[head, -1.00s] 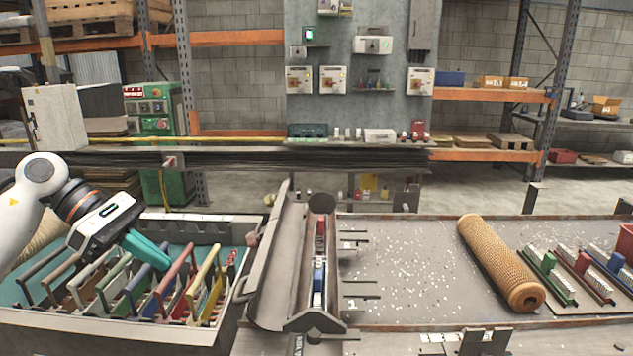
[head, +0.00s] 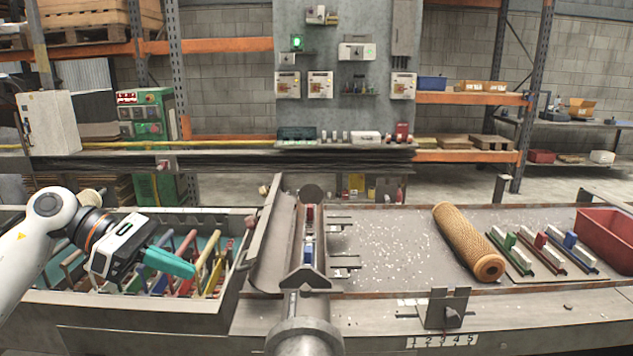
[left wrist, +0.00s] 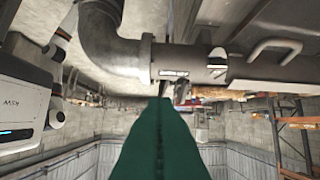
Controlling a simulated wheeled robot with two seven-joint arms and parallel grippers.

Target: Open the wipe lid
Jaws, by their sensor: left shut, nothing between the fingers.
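I cannot tell for certain which part is the wipe lid. A long grey flap (head: 268,238) stands tilted along the left side of a narrow upright-ended trough (head: 312,282) in the middle of the bench. A red block and a blue block show inside the trough. My left gripper (head: 188,268) has teal fingers, shut and empty, above the rack bin left of the flap and apart from it. In the left wrist view the shut fingers (left wrist: 163,105) point at a slotted grey pipe (left wrist: 190,62). A pale bent handle (left wrist: 275,47) shows to its right. My right gripper is out of view.
A grey bin (head: 235,300) holds several coloured frames below my left gripper. A tan mesh tube (head: 465,240) lies on the right bench, near several brush blocks (head: 545,250) and a red tray (head: 608,235). A thick grey pipe (head: 305,330) stands at the front centre.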

